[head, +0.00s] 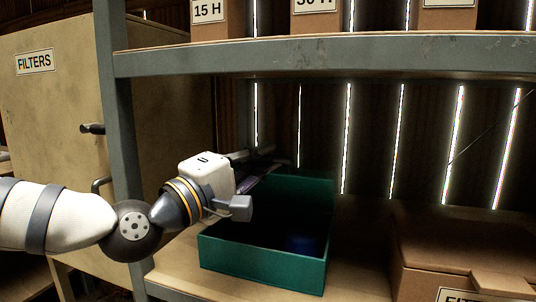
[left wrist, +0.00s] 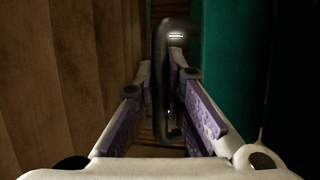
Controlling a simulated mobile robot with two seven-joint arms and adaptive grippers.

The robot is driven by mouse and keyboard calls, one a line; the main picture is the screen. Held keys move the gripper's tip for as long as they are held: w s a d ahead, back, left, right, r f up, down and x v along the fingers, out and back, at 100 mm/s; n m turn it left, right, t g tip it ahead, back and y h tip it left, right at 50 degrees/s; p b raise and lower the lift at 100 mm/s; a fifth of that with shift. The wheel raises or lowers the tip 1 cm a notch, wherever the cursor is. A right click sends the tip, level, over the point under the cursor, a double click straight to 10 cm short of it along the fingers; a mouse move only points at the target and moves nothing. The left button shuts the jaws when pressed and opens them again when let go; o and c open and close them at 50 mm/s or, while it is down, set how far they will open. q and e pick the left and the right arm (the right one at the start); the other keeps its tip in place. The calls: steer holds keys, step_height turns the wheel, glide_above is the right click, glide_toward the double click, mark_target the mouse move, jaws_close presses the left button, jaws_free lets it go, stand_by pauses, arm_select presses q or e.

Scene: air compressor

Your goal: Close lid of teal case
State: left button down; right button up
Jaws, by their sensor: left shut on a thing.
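The teal case (head: 262,262) sits on the wooden shelf with its top open. Its lid (head: 305,189) stands raised at the back, and my left gripper hides its left part. My left gripper (head: 262,168) reaches in from the left over the case to the lid's left end. In the left wrist view the purple-padded fingers (left wrist: 165,118) are shut on a dark grey rounded bar (left wrist: 170,60); I cannot tell whether it joins the lid. A teal surface (left wrist: 233,70) is close on the right there. My right gripper is not in view.
A blue thing (head: 300,243) lies inside the dark case. A cardboard box (head: 440,255) stands to the right, with bare shelf between. A grey shelf post (head: 118,120) and upper shelf edge (head: 330,57) frame the space. A filters cabinet (head: 60,95) stands left.

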arm_select(q)
steer(key=shift+s+a+f+m+t+h+b, duration=0.35)
steer(key=shift+s+f+m+h+b, duration=0.5)
steer(key=shift+f+b, duration=1.75)
steer(key=shift+s+a+f+m+t+h+b, duration=0.45)
steer(key=shift+s+f+h+b, duration=0.7)
steer(key=shift+f+b, duration=1.35)
steer(key=shift+s+a+f+m+t+h+b, duration=0.25)
steer(key=shift+s+f+m+h+b, duration=0.75)
steer(key=shift+f+b, duration=1.6)
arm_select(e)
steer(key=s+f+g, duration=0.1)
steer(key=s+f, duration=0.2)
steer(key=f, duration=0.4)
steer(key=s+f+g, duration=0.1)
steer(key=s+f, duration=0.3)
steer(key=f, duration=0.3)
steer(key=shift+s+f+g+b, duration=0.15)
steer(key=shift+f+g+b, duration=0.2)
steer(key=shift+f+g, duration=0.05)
arm_select(q)
steer(key=shift+s+d+r, duration=0.1)
steer(key=shift+s+r, duration=0.05)
steer(key=shift+r, duration=0.15)
steer(key=c, duration=2)
jaws_free()
steer(key=shift+c, duration=0.2)
steer(key=shift+o, duration=0.6)
steer(key=v, duration=1.2)
